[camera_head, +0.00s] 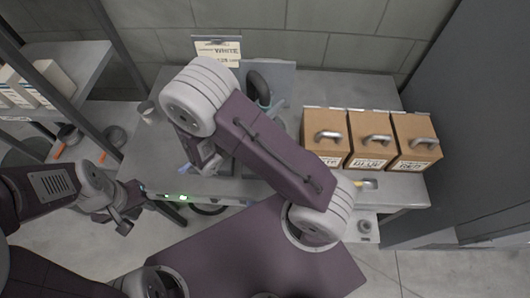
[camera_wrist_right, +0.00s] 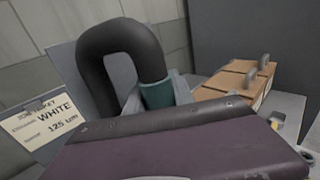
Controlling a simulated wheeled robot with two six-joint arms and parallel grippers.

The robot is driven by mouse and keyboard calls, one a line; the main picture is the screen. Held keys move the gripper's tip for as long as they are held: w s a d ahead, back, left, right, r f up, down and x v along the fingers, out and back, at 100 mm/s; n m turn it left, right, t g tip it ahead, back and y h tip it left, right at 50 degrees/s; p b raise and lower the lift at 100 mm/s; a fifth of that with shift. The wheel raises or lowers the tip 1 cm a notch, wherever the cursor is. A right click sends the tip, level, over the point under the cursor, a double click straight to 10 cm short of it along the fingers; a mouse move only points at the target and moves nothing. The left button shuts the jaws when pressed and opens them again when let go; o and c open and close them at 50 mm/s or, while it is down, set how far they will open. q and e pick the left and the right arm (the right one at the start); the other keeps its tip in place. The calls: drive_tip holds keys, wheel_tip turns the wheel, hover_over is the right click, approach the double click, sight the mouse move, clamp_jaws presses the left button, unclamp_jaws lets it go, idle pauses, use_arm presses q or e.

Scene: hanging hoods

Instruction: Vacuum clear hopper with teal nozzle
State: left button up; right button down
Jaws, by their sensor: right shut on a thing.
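A thick black hose (camera_head: 258,88) bends over behind my right arm. In the right wrist view the same hose (camera_wrist_right: 100,55) arches down into the teal nozzle (camera_wrist_right: 157,95). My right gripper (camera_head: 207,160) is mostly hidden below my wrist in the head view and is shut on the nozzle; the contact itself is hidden. My left gripper (camera_head: 121,216) hangs empty at the left, away from the hose; its jaw opening is unclear. I cannot make out a clear hopper; my right arm covers much of the bench middle.
Three brown boxes with grey handles (camera_head: 372,140) stand on the bench at the right. A sign reading WHITE (camera_head: 218,50) stands at the back wall; it also shows in the right wrist view (camera_wrist_right: 45,122). A grey shelf (camera_head: 75,65) holds cartons at the left.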

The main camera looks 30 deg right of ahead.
drive_tip(key=shift+f+b, duration=0.8)
drive_tip(key=shift+f, duration=0.4)
idle(0.5)
idle(0.7)
wheel_tip(320, 180, up, 18)
drive_tip(key=p, duration=1.7)
